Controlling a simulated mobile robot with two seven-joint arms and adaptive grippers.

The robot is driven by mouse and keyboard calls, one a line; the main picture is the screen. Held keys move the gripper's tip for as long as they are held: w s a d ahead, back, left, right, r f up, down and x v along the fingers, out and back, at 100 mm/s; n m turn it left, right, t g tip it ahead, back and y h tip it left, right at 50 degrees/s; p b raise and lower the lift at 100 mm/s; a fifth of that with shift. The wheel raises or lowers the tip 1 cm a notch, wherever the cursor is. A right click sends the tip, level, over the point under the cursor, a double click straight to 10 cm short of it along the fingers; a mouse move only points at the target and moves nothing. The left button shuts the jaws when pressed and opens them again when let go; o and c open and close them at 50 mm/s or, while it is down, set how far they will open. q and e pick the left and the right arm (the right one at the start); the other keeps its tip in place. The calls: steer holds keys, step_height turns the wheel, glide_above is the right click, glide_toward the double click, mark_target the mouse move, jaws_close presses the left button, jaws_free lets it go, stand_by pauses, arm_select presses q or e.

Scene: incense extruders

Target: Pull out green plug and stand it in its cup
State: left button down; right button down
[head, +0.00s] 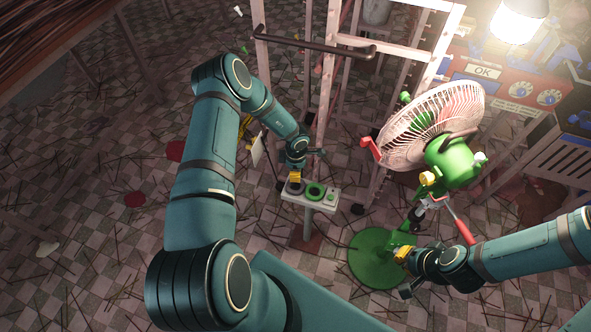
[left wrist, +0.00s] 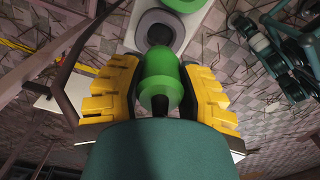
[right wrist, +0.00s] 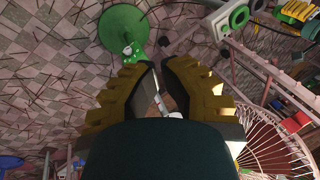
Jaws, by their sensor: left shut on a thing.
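The green plug (left wrist: 160,75) is between the yellow fingers of my left gripper (left wrist: 160,90), which is shut on it. In the head view my left gripper (head: 294,176) is at the left end of a small white stand (head: 322,205). On the stand are a grey ring-shaped cup (left wrist: 158,30) with a dark middle and a green ring-shaped cup (head: 315,190). In the left wrist view the plug's far end overlaps the grey cup's near rim; I cannot tell whether they touch. My right gripper (right wrist: 158,64) is empty, with a narrow gap between its fingertips.
A green fan (head: 452,160) with a pale wire cage stands at the right; its round green base (head: 372,262) is near my right gripper. A pale metal frame (head: 325,75) rises behind the stand. Thin sticks litter the checkered floor (head: 90,240).

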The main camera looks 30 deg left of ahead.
arm_select(q)
steer(key=shift+f+b, duration=1.55)
steer(key=shift+f, duration=0.75)
steer(key=shift+f+b, duration=1.2)
steer(key=shift+f, duration=0.25)
steer(key=c, duration=0.6)
jaws_free()
steer(key=shift+r, duration=0.1)
step_height(320, 180, up, 12)
steer(key=shift+f, duration=0.1)
